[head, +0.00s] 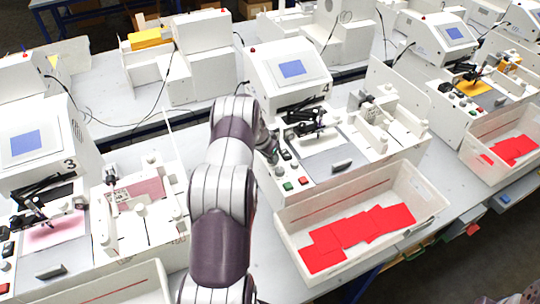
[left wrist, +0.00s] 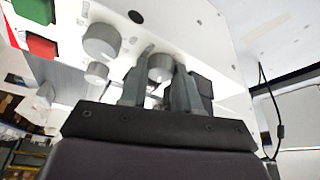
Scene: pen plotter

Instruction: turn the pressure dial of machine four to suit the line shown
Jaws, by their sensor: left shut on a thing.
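Machine four (head: 262,62) stands right of centre in the head view, marked 4 beside its blue screen (head: 293,68). Its pen carriage (head: 308,124) sits over a grey bed; I cannot make out a drawn line there. My left gripper (head: 269,149) is at the left side of this machine's control panel, partly hidden by my arm. In the left wrist view my left gripper (left wrist: 160,85) is shut on a pale round dial (left wrist: 160,65), one finger on each side. I cannot read the dial's setting. My right gripper is in neither view.
Two pale knobs (left wrist: 101,42) and a green button (left wrist: 33,10) with a red one (left wrist: 41,46) are near the held dial. An open bin with red cards (head: 418,186) stands in front of machine four. Machine three (head: 62,118) is at the left.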

